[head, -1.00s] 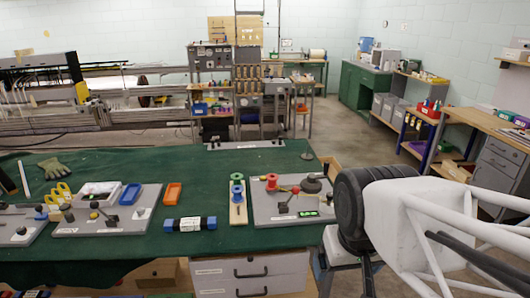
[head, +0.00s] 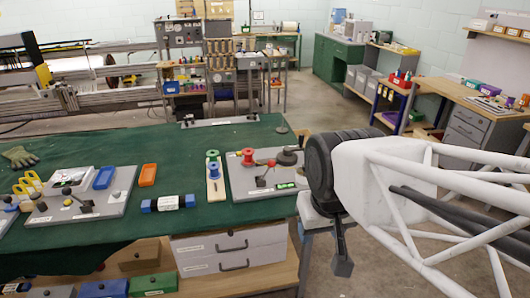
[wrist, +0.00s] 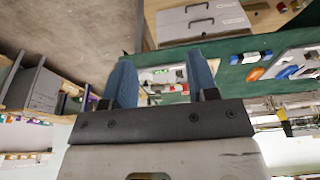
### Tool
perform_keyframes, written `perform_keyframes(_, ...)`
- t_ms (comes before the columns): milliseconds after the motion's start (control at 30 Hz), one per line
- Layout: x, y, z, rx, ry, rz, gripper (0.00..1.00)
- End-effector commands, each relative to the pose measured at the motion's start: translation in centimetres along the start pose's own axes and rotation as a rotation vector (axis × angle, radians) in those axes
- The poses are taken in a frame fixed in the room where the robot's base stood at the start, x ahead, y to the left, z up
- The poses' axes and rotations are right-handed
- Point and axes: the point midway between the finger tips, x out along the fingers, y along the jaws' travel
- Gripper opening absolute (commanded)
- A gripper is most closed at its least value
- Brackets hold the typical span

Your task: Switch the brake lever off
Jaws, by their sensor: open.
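No label marks the brake lever, so I cannot tell for sure which lever it is. In the head view, a grey panel (head: 238,180) on the right of the green table carries a red-knobbed lever (head: 248,157), a small dark lever (head: 263,179) and a lit green strip (head: 284,186). Another grey panel (head: 110,207) to the left carries dark-knobbed levers. In the wrist view my gripper (wrist: 162,82) has its two blue fingers apart with nothing held between them. The right panel shows small and distant beyond the fingers, apart from them.
Open floor lies right of the table.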

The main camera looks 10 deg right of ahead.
Motion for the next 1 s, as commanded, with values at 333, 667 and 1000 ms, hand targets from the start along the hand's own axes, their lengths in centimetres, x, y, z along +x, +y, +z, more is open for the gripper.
perform_keyframes(333, 0.2, -0.2, -3.0, 0.114, -0.057, -0.046, 0.00)
perform_keyframes(667, 1.0, -0.3, -7.9, 0.296, -0.150, -0.122, 0.00)
perform_keyframes(1000, 2.4, -0.1, -13.2, 0.488, -0.248, -0.197, 0.00)
